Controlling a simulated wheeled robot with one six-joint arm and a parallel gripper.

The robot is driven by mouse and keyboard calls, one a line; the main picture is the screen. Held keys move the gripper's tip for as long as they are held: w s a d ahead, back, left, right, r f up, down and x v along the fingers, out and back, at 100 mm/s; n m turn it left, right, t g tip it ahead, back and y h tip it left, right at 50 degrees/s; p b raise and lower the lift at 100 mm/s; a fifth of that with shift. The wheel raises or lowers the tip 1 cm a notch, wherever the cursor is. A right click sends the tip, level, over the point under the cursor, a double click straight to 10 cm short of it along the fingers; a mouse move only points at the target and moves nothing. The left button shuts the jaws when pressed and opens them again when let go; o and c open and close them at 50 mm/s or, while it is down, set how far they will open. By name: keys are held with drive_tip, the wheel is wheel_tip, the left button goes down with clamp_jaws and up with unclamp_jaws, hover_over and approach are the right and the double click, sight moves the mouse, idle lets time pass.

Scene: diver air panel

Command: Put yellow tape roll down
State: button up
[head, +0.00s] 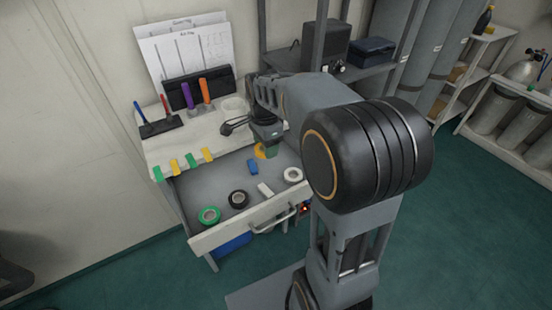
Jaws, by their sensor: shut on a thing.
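The yellow tape roll (260,152) shows as a small yellow patch at the tips of my gripper (267,149), above the back part of the open drawer. My gripper points down and is shut on the roll. The fingers hide most of the roll. I cannot tell whether the roll touches the drawer floor. The open drawer (211,184) also holds a green tape roll (209,215), a black tape roll (238,198) and a white tape roll (293,174).
A purple marker (187,95) and an orange one (204,90) stand behind. The drawer's left floor is clear.

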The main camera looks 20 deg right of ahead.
drive_tip(key=b, duration=0.1)
hover_over(282, 162)
drive_tip(key=f, duration=0.6)
drive_tip(key=shift+s+a+f, duration=0.15)
drive_tip(key=shift+a+f, duration=0.05)
drive_tip(key=shift+a, duration=0.05)
drive_tip(key=shift+d+f+b, duration=0.15)
drive_tip(key=shift+f+b, duration=0.05)
drive_tip(key=shift+f, duration=0.7)
drive_tip(key=shift+d+f+b, duration=0.1)
drive_tip(key=shift+f+b, duration=0.05)
drive_tip(key=shift+f, duration=0.75)
drive_tip(key=shift+f, duration=0.1)
drive_tip(key=o, duration=0.6)
